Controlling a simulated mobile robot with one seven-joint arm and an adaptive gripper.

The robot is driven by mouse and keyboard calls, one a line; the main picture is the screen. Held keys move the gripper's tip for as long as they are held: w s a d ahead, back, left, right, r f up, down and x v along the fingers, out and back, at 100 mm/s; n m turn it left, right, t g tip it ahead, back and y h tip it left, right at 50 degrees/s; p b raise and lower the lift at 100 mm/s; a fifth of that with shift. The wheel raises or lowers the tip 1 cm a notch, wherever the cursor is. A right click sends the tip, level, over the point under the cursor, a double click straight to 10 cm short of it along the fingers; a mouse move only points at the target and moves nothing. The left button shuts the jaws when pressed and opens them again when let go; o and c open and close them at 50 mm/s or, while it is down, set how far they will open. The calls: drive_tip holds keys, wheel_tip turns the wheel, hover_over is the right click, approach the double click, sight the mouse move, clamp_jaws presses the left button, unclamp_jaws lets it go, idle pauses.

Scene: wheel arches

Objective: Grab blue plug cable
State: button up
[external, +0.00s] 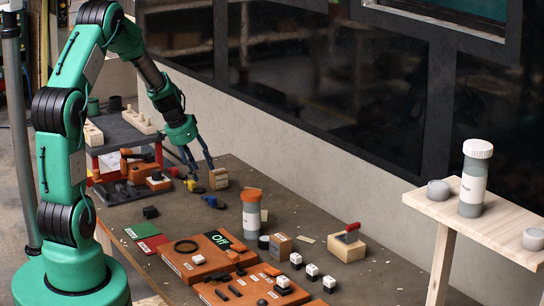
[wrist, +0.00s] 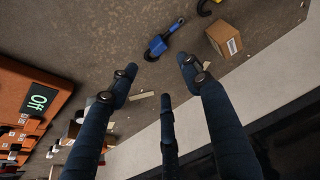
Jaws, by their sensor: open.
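The blue plug (wrist: 158,45) with a short dark cable lies on the dark tabletop at the top middle of the wrist view. In the external view a small blue item (external: 212,201), which looks like the same plug, lies near the front of the cardboard box. My gripper (external: 199,167) is above the table's far part, pointing down. In the wrist view its dark fingers (wrist: 157,76) are spread and empty, with the plug just beyond the fingertips. They do not appear to touch it.
A cardboard box (wrist: 225,40) sits right of the plug. A black and yellow item (wrist: 208,6) is above it at the edge. An orange panel marked Off (external: 202,256), a lidded container (external: 251,218) and several small blocks occupy the nearer table. A wall borders the right side.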

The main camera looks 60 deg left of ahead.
drive_tip(key=b, duration=0.1)
hover_over(212, 197)
drive_tip(key=s, duration=0.2)
wheel_tip(212, 197, down, 7)
drive_tip(key=shift+d+r, duration=0.1)
drive_tip(key=shift+r, duration=0.1)
drive_tip(key=shift+s+a+b+x, duration=0.1)
drive_tip(key=shift+b+x, duration=0.3)
drive_tip(key=shift+x, duration=0.85)
drive_tip(key=shift+s+a+b+x, duration=0.15)
drive_tip(key=shift+b+x, duration=0.2)
drive_tip(key=shift+x, duration=0.95)
drive_tip(key=shift+f, duration=0.1)
drive_tip(key=c, duration=1)
